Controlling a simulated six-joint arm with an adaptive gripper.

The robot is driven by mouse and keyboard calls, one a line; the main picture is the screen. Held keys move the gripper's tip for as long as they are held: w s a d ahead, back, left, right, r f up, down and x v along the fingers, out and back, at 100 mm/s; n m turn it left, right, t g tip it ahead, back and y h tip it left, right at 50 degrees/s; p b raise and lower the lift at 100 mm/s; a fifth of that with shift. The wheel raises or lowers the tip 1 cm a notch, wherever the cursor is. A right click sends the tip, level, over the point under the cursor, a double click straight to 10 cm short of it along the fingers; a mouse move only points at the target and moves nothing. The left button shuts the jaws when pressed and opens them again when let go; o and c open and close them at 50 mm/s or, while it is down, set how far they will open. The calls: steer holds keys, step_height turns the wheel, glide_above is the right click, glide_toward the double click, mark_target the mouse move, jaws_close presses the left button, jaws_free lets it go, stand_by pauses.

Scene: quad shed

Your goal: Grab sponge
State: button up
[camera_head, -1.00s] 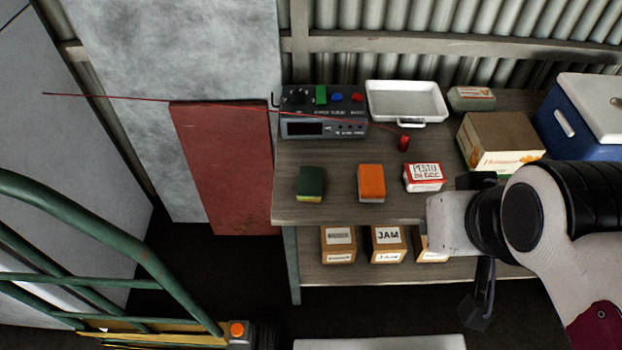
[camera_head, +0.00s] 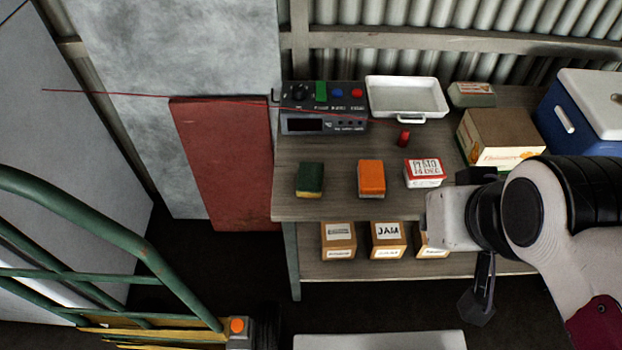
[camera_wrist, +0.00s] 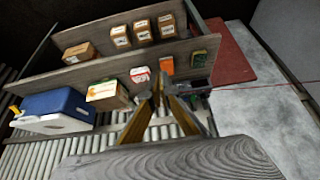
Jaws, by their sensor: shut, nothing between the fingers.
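The sponge (camera_head: 310,180), dark green with a yellow edge, lies on the upper shelf near its left end. It also shows small in the wrist view (camera_wrist: 206,45), at the upper right. My gripper (camera_wrist: 158,88) is shut and empty, its brownish fingers converging in the wrist view. It is clear of the sponge. In the head view my wrist is at the right of the shelf, well to the right of the sponge, and the fingertips cannot be made out.
An orange block (camera_head: 371,178) and a white-red box (camera_head: 424,173) stand right of the sponge. Behind are a control box (camera_head: 308,124), a white tray (camera_head: 407,98) and a small red cylinder (camera_head: 404,138). A carton (camera_head: 490,140) and blue cooler (camera_head: 567,128) are right.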

steer(key=o, duration=1.6)
steer(key=shift+o, duration=0.2)
steer(key=m+t, duration=0.2)
steer(key=t, duration=0.4)
glide_above(310, 180)
steer(key=s+a, duration=0.1)
steer(key=s, duration=0.3)
step_height(310, 180, down, 24)
steer(key=shift+s+a+r, duration=0.1)
steer(key=shift+s, duration=0.05)
steer(key=shift+s+f+t+h, duration=0.15)
steer(key=shift+f, duration=0.45)
steer(key=shift+s+f+t+h, duration=0.15)
steer(key=shift+f, duration=0.4)
steer(key=shift+s+f+n+t+h, duration=0.3)
steer(key=shift+s+f+n+t, duration=0.25)
steer(key=shift+f, duration=0.25)
